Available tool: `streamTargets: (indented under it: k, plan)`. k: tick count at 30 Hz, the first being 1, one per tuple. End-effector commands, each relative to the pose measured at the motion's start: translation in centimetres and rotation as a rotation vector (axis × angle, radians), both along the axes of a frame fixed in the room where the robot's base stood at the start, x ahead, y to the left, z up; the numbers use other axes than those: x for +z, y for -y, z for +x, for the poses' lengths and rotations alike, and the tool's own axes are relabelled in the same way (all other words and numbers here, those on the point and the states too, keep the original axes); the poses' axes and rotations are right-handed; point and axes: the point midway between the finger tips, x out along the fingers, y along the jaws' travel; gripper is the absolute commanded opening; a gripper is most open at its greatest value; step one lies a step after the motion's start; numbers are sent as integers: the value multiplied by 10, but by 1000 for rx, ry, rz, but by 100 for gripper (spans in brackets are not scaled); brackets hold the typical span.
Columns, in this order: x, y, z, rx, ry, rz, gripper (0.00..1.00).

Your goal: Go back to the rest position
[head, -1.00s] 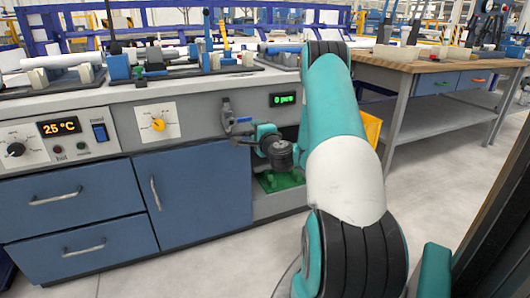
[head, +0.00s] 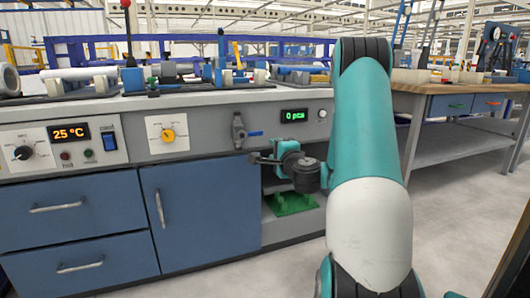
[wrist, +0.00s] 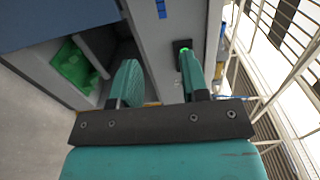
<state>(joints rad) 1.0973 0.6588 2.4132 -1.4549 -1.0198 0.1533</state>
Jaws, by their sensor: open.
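My gripper (head: 262,158) is small in the head view, in front of the bench's open bay, below the counter display. In the wrist view my gripper (wrist: 157,57) shows two teal fingers spread apart with nothing between them. The fingers point toward the grey bench front, with the bay beside the left finger. My teal and white upper arm covers the right-centre of the head view and hides part of the bench behind it.
The workbench (head: 215,105) carries pipes and fixtures on top. A green tray (head: 292,203) sits inside the bay; it also shows in the wrist view (wrist: 75,66). The counter display (head: 295,115) reads 0 pcs. A wooden-topped table (head: 470,103) stands right. Floor between is clear.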

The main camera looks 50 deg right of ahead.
Motion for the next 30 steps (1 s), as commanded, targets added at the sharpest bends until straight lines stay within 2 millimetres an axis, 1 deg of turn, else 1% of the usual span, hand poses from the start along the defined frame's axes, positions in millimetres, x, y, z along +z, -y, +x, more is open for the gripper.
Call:
streamTargets:
  k: [8, 10, 11, 13, 14, 17, 18, 19, 20, 21, 23, 24, 26, 27, 29, 30]
  plan:
    - [0, 0, 0, 1, 0, 0, 42]
    - [2, -4, 3, 16, -3, -7, 42]
    - [4, -8, 7, 32, -6, -13, 42]
    - [10, -27, 19, 102, -23, -42, 42]
    - [14, -40, 26, 147, -33, -59, 42]
    - [29, -99, 53, 353, -85, -145, 42]
    - [35, -129, 63, 453, -112, -189, 42]
    - [39, -153, 68, 532, -134, -223, 42]
    - [42, -178, 72, 611, -157, -260, 42]
    - [45, -210, 74, 718, -189, -311, 42]
    - [49, -259, 72, 878, -239, -392, 42]
    - [51, -291, 67, 986, -274, -448, 42]
    - [52, -338, 52, 1152, -332, -541, 42]
    - [52, -367, 39, 1262, -375, -609, 42]
    - [52, -406, 12, 1426, -444, -714, 42]
    - [51, -426, -8, 1527, -491, -785, 42]
